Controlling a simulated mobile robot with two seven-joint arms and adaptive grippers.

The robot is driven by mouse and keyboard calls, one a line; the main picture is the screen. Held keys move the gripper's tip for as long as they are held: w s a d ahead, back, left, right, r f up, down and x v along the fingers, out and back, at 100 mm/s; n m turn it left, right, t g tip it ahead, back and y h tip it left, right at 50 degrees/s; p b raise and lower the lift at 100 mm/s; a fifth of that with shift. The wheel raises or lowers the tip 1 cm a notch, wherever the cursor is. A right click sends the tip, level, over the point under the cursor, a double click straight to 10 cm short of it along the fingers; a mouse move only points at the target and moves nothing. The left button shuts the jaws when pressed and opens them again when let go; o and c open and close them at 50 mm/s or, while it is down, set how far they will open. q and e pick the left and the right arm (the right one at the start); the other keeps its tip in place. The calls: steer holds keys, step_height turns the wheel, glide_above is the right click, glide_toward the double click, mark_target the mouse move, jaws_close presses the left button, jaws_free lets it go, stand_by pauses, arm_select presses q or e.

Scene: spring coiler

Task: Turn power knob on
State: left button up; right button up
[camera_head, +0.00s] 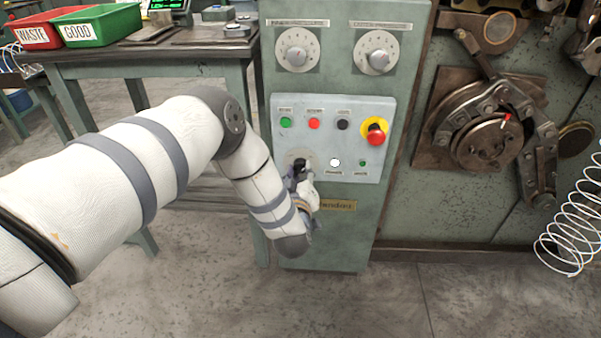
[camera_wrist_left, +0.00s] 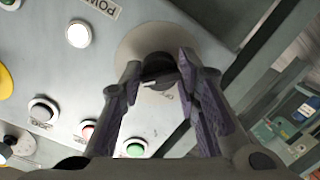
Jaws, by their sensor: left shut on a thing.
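The black power knob (camera_wrist_left: 158,66) sits on a round pale plate low on the left of the grey control panel (camera_head: 332,110). My left gripper (camera_head: 300,171) reaches it from the front, with its wrist low. In the left wrist view its two purple-padded fingers (camera_wrist_left: 160,78) stand on either side of the knob and are shut on it. In the head view the fingers largely hide the knob. A white round light (camera_head: 335,163) is right of the knob; it also shows in the wrist view (camera_wrist_left: 78,34). My right gripper is not in view.
Green (camera_head: 286,122), red (camera_head: 314,124) and black (camera_head: 343,124) buttons and a red emergency stop (camera_head: 376,132) sit above. Two dials (camera_head: 297,50) are higher up. A table (camera_head: 180,62) stands left, the coiler machine (camera_head: 500,140) right. The floor in front is clear.

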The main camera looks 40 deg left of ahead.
arm_select(q)
steer(key=shift+r, duration=0.1)
steer(key=o, duration=1.2)
steer(key=shift+c, duration=0.2)
steer(key=v, duration=1.2)
